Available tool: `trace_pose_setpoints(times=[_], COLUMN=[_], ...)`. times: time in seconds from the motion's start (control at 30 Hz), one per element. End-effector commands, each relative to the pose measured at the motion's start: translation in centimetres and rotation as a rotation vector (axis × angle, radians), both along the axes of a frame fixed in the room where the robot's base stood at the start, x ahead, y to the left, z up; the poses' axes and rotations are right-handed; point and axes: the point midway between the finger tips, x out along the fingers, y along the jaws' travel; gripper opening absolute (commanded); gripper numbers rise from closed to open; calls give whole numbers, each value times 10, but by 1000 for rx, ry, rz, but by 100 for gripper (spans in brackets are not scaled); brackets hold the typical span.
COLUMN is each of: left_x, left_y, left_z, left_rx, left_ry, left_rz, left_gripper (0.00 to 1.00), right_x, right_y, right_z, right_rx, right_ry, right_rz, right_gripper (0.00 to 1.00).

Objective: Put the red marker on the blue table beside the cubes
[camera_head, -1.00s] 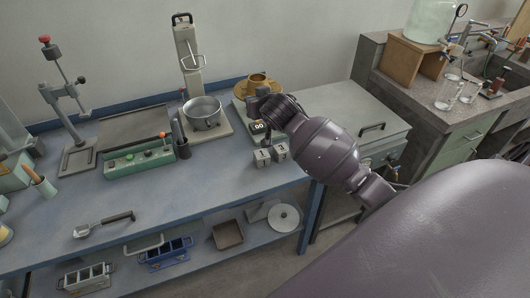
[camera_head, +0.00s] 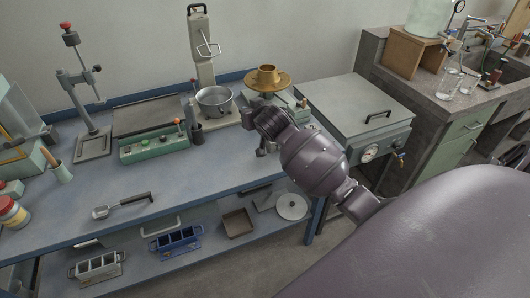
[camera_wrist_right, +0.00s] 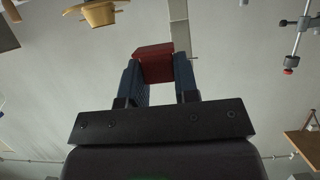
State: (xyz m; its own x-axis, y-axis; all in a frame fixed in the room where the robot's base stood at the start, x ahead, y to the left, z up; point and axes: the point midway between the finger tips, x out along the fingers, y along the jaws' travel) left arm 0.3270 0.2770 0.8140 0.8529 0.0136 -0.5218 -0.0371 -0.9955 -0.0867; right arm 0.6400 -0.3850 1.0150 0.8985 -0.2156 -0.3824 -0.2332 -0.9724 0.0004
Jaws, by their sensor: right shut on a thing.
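The red marker (camera_wrist_right: 154,62) shows in the right wrist view as a short red block between the fingers. My right gripper (camera_wrist_right: 160,82) is shut on it. The marker cannot be made out there. The cubes are hidden behind my right wrist and gripper. My left gripper is in neither current view.
A brass dish (camera_head: 268,80) stands behind my right wrist. A metal pot (camera_head: 215,103) and a green control box (camera_head: 154,146) stand to its left. A scoop (camera_head: 122,205) lies near the front edge. The table's middle front is largely clear.

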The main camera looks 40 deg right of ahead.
Motion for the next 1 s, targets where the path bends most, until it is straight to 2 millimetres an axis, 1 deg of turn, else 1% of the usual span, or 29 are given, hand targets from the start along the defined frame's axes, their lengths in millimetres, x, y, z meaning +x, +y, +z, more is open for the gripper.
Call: trace_pose_setpoints(times=[0.03, 0.1, 0.5, 0.63, 0.87, 1.0], left_x=[0, 0, -3, -5, -6, -8], left_y=[0, -1, -1, -1, -1, -1], left_z=[-2, -5, -22, -27, -30, -36], left_rx=[0, -1, -2, -2, -3, -3], left_ry=[1, 2, 14, 19, 24, 29], left_rz=[0, 0, 1, 1, 2, 2], left_gripper=[43, 43, 43, 43, 43, 43], right_x=[-1, -1, -1, -1, 0, -1], right_y=[0, 0, 0, 0, 0, 1], right_z=[-14, -29, -115, -132, -144, -160], right_rx=[1, 1, 1, 1, -1, 2], right_ry=[5, 6, 5, 3, 1, 4], right_rz=[-1, -1, -1, 0, 0, 1], right_gripper=[7, 7, 7, 7, 7, 7])
